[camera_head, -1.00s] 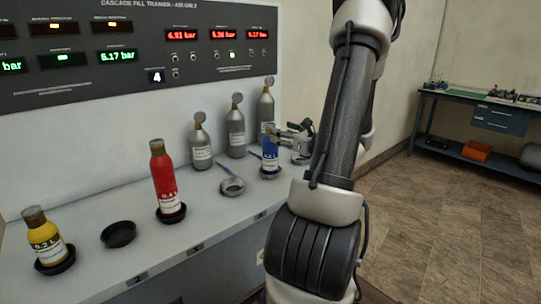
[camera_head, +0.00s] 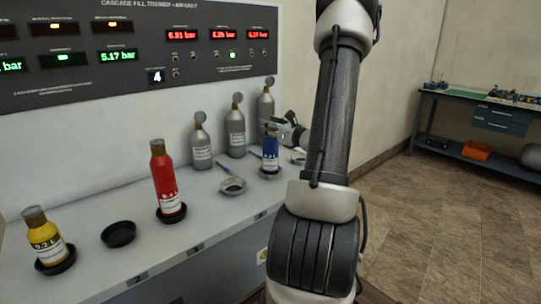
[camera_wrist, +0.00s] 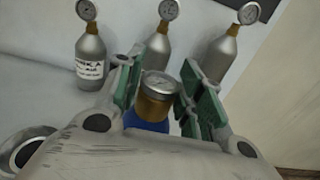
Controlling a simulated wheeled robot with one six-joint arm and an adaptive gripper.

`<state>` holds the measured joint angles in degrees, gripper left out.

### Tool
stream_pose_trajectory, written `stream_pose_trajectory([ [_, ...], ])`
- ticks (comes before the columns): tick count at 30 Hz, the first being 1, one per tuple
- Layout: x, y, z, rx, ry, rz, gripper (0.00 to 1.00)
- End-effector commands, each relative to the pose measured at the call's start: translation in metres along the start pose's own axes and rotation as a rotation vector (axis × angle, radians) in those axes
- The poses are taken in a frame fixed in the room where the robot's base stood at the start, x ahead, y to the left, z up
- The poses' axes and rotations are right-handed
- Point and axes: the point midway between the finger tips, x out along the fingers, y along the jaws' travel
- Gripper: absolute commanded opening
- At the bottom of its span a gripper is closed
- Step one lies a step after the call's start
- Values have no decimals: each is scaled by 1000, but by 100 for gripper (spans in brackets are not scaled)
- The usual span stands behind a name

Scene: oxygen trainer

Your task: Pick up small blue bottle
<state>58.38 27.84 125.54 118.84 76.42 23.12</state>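The small blue bottle (camera_head: 270,150) stands upright in a dark round holder at the right end of the bench. In the wrist view its brass neck and round cap show (camera_wrist: 155,95), with a bit of blue body below. My gripper (camera_wrist: 166,88) is open, with one green-padded finger on each side of the bottle's neck. A gap shows between the right finger and the neck; the left finger is very close, and I cannot tell if it touches. In the head view my gripper (camera_head: 284,133) is beside the bottle's upper right, partly behind it.
Several grey gauge-topped cylinders (camera_head: 235,130) stand behind the blue bottle. The trainer panel (camera_head: 130,50) rises behind.

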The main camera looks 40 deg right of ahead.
Motion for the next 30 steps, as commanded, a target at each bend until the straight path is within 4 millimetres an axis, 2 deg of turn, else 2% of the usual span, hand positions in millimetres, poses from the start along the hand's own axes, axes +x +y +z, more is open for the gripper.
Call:
stream_pose_trajectory([
  [1,0,0,0,0,0,0,22],
  [5,0,0,0,0,0,0,0],
  [17,0,0,4,-2,-2,0,0],
  [20,0,0,16,-5,-3,0,0],
  [30,0,0,83,-5,-4,0,0],
])
